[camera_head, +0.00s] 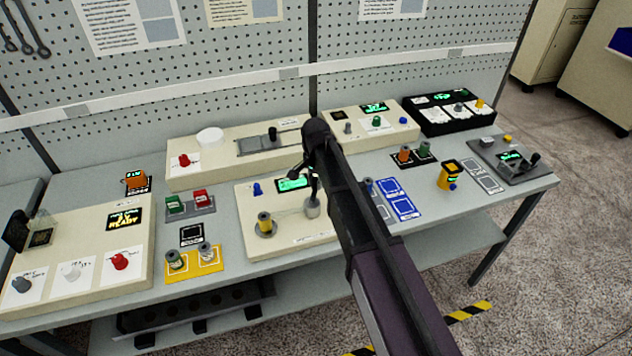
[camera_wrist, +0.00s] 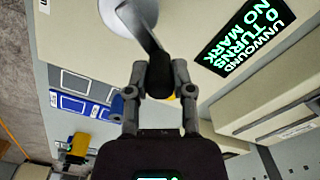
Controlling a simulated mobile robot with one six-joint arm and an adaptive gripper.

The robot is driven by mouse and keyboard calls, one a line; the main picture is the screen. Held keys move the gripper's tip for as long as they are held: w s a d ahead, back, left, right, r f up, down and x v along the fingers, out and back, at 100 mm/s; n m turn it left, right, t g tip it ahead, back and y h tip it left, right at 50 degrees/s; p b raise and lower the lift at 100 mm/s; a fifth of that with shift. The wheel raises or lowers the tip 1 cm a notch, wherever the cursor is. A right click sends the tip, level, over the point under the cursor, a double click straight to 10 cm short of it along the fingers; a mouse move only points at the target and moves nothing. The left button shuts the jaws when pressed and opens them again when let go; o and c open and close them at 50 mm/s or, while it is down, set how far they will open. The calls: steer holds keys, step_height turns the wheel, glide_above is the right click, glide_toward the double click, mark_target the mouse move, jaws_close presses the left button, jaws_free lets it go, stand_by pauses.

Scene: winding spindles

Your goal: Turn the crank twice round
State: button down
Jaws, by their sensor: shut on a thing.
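The winding unit is a cream box (camera_head: 286,244) in the middle of the bench. Its grey crank hub (camera_head: 312,208) is at the right of its top, below my gripper (camera_head: 312,183). In the wrist view the metal crank arm (camera_wrist: 148,38) runs from the pale hub (camera_wrist: 128,14) to a black handle (camera_wrist: 160,76). My gripper (camera_wrist: 161,90) is shut on this handle, one finger on each side. The box's screen (camera_wrist: 242,36) reads "UNWOUND 0 TURNS NO MARK". A yellow spool (camera_head: 265,222) stands upright on the box's left side. My arm hides the box's right end.
A yellow tray with two spools (camera_head: 194,262) and red and green blocks (camera_head: 190,203) lie to the left. A long cream unit (camera_head: 240,160) stands behind. Blue-marked cards (camera_head: 402,207) and a yellow device (camera_head: 448,175) are on the right.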

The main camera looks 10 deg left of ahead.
steer(key=shift+c, duration=2.4)
jaws_free()
steer(key=shift+w, duration=0.2)
steer(key=shift+s, duration=0.1)
steer(key=shift+s+r, duration=0.1)
